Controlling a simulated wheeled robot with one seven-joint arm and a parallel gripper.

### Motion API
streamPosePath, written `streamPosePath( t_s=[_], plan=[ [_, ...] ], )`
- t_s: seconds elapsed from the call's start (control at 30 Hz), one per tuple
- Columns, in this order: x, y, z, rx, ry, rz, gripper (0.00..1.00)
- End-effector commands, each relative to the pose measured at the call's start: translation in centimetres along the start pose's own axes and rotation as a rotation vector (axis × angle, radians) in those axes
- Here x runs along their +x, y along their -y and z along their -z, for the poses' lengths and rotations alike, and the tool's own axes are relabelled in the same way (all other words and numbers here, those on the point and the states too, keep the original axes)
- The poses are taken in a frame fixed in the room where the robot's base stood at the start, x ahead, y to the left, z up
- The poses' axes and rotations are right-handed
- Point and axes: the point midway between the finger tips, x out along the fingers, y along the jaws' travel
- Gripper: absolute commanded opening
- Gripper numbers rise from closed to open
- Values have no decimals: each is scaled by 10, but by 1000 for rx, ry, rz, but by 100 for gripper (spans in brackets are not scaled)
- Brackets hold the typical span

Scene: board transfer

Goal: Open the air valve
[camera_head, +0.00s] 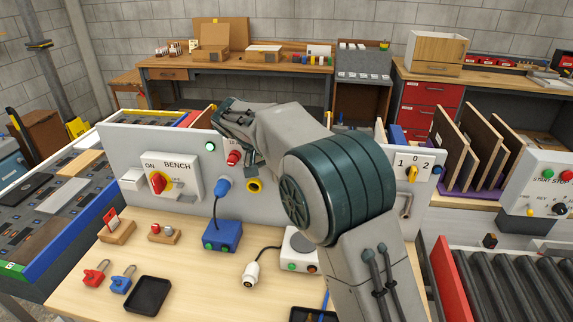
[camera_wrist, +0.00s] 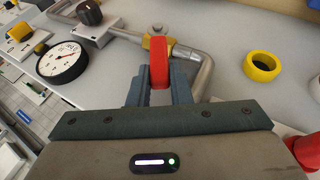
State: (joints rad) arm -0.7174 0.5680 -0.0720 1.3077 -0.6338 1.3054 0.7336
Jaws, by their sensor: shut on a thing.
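The air valve shows in the wrist view as a red lever handle (camera_wrist: 159,62) on a brass-yellow body (camera_wrist: 147,43), fitted on a grey pipe (camera_wrist: 198,62). The handle appears to stand crosswise to the pipe run in the picture. My gripper (camera_wrist: 158,90) is shut on the red handle, with one dark finger on each side. A round pressure gauge (camera_wrist: 62,62) is left of the valve in the wrist view.
A black knob (camera_wrist: 90,12) and a yellow ring (camera_wrist: 262,66) sit near the valve. In the head view, the panel carries a red-and-yellow switch (camera_head: 158,183) and a blue plug (camera_head: 222,187). A black tray (camera_head: 148,296) and padlocks (camera_head: 121,279) lie on the wooden bench.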

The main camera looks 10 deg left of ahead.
Motion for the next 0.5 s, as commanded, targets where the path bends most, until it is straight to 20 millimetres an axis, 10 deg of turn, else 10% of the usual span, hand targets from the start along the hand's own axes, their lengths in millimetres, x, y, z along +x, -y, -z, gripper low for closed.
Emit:
streamPosePath(
  t_s=[0.27,0.37,0.5],
  plan=[
    [-1,0,1,0,-4,1,0],
    [-1,0,1,1,-3,1,37],
    [-1,0,0,0,-2,1,40]
  ],
)
